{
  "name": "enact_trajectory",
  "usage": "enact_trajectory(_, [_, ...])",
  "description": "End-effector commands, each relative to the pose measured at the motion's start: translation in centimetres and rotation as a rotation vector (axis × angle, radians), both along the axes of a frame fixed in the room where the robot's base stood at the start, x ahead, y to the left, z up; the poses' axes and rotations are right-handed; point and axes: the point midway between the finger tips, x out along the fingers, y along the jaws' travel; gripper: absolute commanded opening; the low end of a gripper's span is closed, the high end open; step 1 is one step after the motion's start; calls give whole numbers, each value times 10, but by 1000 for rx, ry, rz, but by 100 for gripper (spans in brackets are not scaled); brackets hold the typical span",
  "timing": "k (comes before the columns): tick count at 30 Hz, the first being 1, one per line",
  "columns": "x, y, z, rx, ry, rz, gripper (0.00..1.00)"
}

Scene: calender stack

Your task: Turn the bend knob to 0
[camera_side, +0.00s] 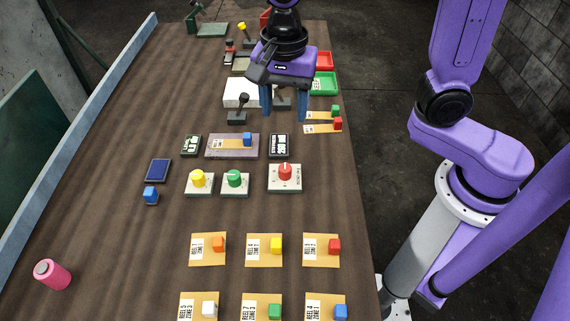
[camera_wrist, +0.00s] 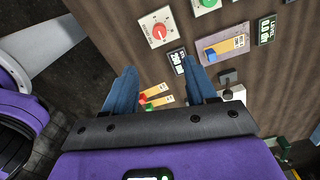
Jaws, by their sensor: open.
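In the wrist view, the red knob (camera_wrist: 159,31) shows a white pointer mark on a scaled plate, and the green knob (camera_wrist: 208,3) is cut off by the top edge. My gripper (camera_side: 284,115) is open and empty, behind the knobs in the side view. Its blue fingers also show in the wrist view (camera_wrist: 160,66), apart from the knobs.
A plate with a blue block (camera_side: 247,139) lies between two displays (camera_side: 190,146) (camera_side: 278,146). A black lever (camera_side: 238,112) stands near my gripper. Several cards with coloured blocks lie in front, including an orange block (camera_side: 218,243).

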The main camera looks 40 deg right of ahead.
Motion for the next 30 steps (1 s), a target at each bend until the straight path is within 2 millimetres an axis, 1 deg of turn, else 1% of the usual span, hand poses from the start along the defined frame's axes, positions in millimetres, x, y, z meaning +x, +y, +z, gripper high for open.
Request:
enact_trajectory(5, [-1, -1, -26, -5, 5, 2, 57])
enact_trajectory(15, [-2, -2, -87, -5, 6, 4, 57])
enact_trajectory(24, [-2, -1, -132, -3, 5, 5, 57])
enact_trajectory(30, [-1, -1, -155, -2, 3, 4, 57])
